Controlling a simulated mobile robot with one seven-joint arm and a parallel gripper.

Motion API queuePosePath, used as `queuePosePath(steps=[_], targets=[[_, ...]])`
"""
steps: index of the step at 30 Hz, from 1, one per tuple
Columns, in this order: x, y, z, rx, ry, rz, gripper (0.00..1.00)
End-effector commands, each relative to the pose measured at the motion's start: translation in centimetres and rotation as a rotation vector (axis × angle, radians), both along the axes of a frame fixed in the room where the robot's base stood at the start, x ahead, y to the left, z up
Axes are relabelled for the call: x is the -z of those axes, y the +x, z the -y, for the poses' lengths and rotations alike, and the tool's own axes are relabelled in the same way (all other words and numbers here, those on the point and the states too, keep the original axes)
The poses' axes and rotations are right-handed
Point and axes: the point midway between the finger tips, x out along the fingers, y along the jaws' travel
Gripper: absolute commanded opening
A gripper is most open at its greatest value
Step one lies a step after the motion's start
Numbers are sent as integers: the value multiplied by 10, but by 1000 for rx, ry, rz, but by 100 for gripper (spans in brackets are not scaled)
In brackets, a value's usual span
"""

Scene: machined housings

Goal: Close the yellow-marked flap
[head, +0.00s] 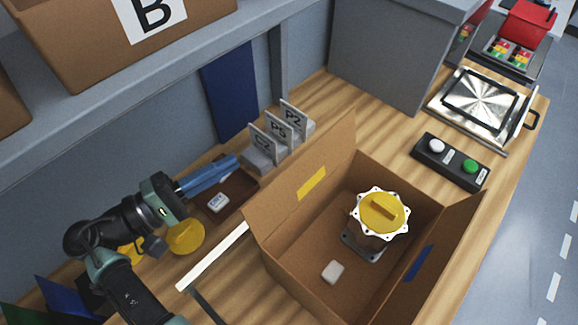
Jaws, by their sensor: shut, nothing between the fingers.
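The open cardboard box (372,162) stands on the wooden bench. Its yellow-marked flap (330,150) is on the left-rear side and stands up, open, with a yellow patch (312,184) facing the box opening. A blue-marked flap (452,235) stands up on the opposite side. Inside the box are a metal housing with a yellow cap (381,212) and a small white block (333,272). My gripper (236,162), with blue fingers, is shut and empty. It is left of the yellow-marked flap, outside the box, apart from it in the picture.
Beneath my gripper is a brown tray (240,190) with a white item. Upright label plates P2 and P5 (279,127) stand behind. A yellow disc (186,237) and white strip (212,257) lie left of the box. A button box (450,162) is at right. A shelf (110,95) overhangs.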

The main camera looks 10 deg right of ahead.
Motion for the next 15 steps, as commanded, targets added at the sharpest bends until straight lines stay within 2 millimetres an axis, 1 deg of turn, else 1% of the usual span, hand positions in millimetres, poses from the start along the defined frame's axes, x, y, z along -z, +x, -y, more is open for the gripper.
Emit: queuePosePath(steps=[1, 3, 6, 11, 14, 15], targets=[[18, 0, 0, 0, 0, 0, 0], [28, 0, 0, 0, 0, 0, 0], [36, 1, 0, 0, 0, 0, 0], [35, 3, 8, 3, 0, 0, 0], [32, 7, 20, 4, 0, -1, 0], [31, 9, 28, 4, 1, -1, 0]])
